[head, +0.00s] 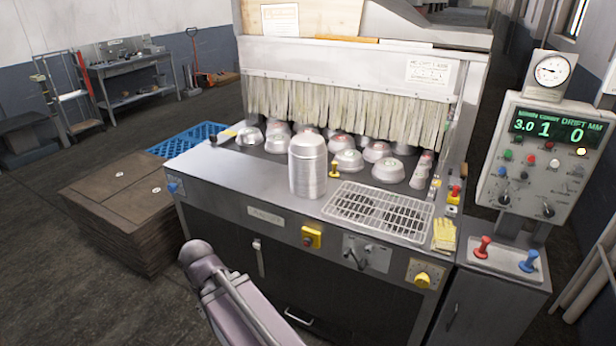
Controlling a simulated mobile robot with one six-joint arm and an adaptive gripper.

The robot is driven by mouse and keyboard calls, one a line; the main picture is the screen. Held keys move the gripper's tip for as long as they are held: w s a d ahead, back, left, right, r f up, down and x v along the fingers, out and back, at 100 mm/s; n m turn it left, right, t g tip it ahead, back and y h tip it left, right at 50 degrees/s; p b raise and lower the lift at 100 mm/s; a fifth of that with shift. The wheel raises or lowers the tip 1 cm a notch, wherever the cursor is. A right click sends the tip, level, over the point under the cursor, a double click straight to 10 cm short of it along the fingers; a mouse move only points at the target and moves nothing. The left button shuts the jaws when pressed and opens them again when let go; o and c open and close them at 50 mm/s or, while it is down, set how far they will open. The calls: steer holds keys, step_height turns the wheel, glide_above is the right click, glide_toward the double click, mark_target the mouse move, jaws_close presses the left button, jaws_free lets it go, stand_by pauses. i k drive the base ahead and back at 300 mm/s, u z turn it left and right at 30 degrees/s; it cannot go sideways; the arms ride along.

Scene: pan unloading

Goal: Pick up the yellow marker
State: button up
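A small upright yellow piece (334,169) stands on the steel worktop, just right of the tall metal canister (308,165) and in front of the round pans. It looks like the yellow marker, but it is too small to be sure. Another small yellow item (229,133) lies at the worktop's back left corner, and a small yellow piece (437,184) shows near the right edge. My purple-grey arm rises from the bottom of the picture, left of centre, in front of the machine. My gripper is not in view.
Several round metal pans (388,171) sit before the strip curtain (345,110). A wire rack (378,211) and yellow gloves (444,233) lie at the right. The worktop (238,180) is clear left of the canister. A control panel (545,160) stands right; stacked brown boards (115,200) stand left.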

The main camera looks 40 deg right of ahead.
mark_target(334, 175)
steer(key=u, duration=0.4)
steer(key=i, duration=3.9)
steer(key=u, duration=0.05)
